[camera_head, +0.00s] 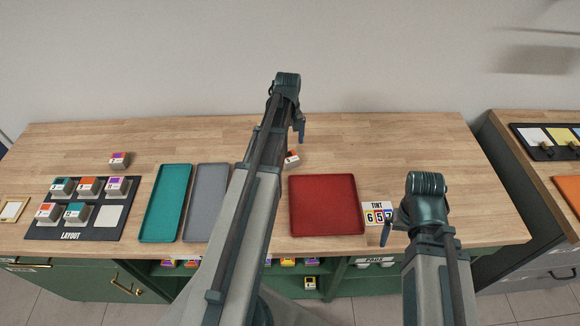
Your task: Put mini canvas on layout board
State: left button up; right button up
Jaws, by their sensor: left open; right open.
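The dark layout board (48,233), marked LAYOUT, lies on the left of the wooden counter. It holds several small grey blocks with coloured tops, and one pale square (107,216) at its front right is bare. A small orange-and-white block (292,158) lies tilted behind the red tray. Another block (119,159) with a purple and orange top stands behind the board. I cannot tell which of these is the mini canvas. My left gripper (301,138) is open, just above and behind the tilted block. My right gripper (386,238) is open and empty by the TINT card.
A teal tray (165,203), a grey tray (205,203) and a red tray (325,205) lie along the counter. The TINT card (377,213) is right of the red tray. A small framed white panel (12,210) lies at the far left. The counter's back strip is mostly clear.

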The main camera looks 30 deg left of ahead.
aim_at(289, 156)
pick_arm(q)
jog(key=shift+f+b, duration=0.65)
jog(key=shift+f, duration=0.5)
pick_arm(e)
jog(key=shift+f, duration=1.2)
pick_arm(q)
notch_tip(289, 156, down, 5)
jog(key=b, duration=0.5)
jog(key=shift+w+f, duration=0.15)
jog(key=shift+f, duration=0.05)
jog(key=shift+r, duration=0.1)
pick_arm(e)
notch_tip(289, 156, down, 5)
jog(key=shift+f, duration=0.1)
